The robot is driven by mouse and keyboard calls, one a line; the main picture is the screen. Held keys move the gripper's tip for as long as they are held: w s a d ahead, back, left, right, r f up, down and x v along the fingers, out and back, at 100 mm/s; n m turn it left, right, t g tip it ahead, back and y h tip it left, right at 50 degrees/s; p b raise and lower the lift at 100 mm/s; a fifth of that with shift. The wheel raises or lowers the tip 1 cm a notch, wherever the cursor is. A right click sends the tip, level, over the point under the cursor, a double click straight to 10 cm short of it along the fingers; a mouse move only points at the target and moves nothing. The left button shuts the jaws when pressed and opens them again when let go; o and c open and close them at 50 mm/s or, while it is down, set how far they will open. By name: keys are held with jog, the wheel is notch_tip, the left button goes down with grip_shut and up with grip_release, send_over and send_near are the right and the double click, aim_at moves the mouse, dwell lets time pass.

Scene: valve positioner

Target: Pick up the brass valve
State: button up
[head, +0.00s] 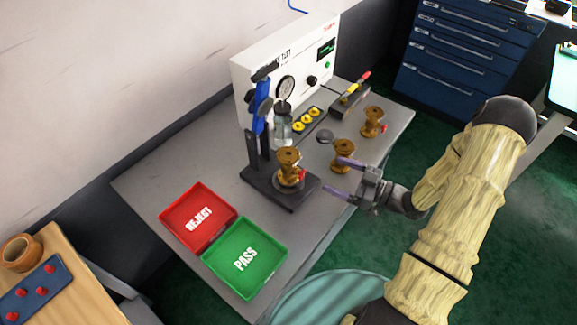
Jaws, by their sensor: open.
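Three brass valves with red parts show in the head view. One brass valve (289,166) stands upright on the black base of the test fixture (287,199). A second brass valve (343,154) stands on the grey table just beyond my gripper. A third brass valve (372,121) stands farther back to the right. My gripper (338,177) is open, its two purple-grey fingers pointing left. The fingers are near the second valve and the right side of the fixture. I cannot tell whether the upper finger touches the second valve.
A red REJECT tray (199,243) and a green PASS tray (274,281) lie on the table's front left. A white test panel (302,62) with a gauge stands behind. A blue clamp (260,105) rises above the fixture. A dark block (349,102) holds tools at the back.

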jog(key=p, duration=0.4)
send_near(283, 152)
jog(key=x, duration=0.4)
jog(key=shift+w+a+f, duration=0.35)
jog(key=shift+f, duration=0.1)
jog(key=p+x, duration=0.1)
jog(key=x, duration=0.1)
jog(key=r+p+x, duration=0.1)
jog(key=x, duration=0.1)
jog(key=shift+a, duration=0.35)
jog(key=shift+w+a+f, duration=0.2)
jog(key=shift+a, duration=0.1)
